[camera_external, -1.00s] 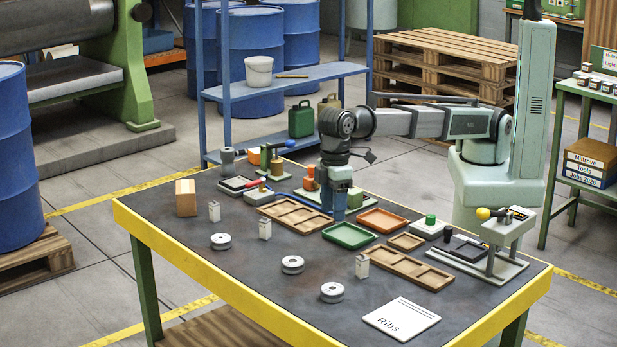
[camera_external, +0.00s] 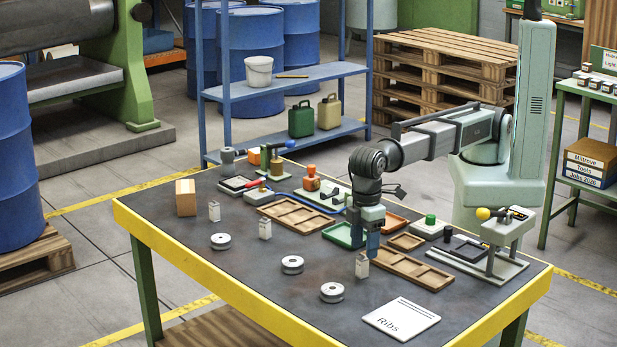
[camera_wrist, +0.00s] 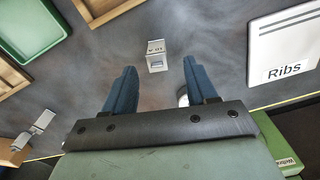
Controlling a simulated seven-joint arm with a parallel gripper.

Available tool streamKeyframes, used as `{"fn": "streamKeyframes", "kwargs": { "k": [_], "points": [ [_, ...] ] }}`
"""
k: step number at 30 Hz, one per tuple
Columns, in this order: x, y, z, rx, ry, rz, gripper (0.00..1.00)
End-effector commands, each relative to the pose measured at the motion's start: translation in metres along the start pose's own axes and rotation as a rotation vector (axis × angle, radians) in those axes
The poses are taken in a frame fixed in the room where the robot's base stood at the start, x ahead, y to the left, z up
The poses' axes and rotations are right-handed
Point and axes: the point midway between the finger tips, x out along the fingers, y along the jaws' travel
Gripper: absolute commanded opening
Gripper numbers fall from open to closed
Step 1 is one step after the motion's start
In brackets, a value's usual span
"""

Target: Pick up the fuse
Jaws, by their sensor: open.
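Three small pale upright blocks that look like fuses stand on the dark table: one near the front right (camera_external: 362,266), one in the middle (camera_external: 265,228) and one further left (camera_external: 214,211). My gripper (camera_external: 372,255) is low over the table, right by the front-right fuse, pointing down. In the wrist view, that fuse (camera_wrist: 156,58) shows in line with the gap between the two blue fingertips of my gripper (camera_wrist: 158,70). The fingers are open and apart, with nothing held. Whether the fingertips reach down beside the fuse is unclear.
A wooden compartment tray (camera_external: 432,280) lies close on the right, and a green tray (camera_external: 338,236) lies behind. White round discs (camera_external: 332,292) and a "Ribs" booklet (camera_external: 401,319) lie in front. The table's front-left strip is clear.

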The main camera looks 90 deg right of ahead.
Motion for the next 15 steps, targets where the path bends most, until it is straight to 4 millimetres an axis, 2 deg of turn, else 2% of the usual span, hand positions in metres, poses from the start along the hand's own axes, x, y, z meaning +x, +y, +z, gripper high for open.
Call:
{"fn": "streamKeyframes", "kwargs": {
  "k": [8, 15],
  "points": [
    [0.011, 0.001, 0.0, 0.0, 0.0, 0.0, 0.57],
    [0.04, 0.004, 0.0, 0.0, -0.002, 0.001, 0.57]
  ]
}}
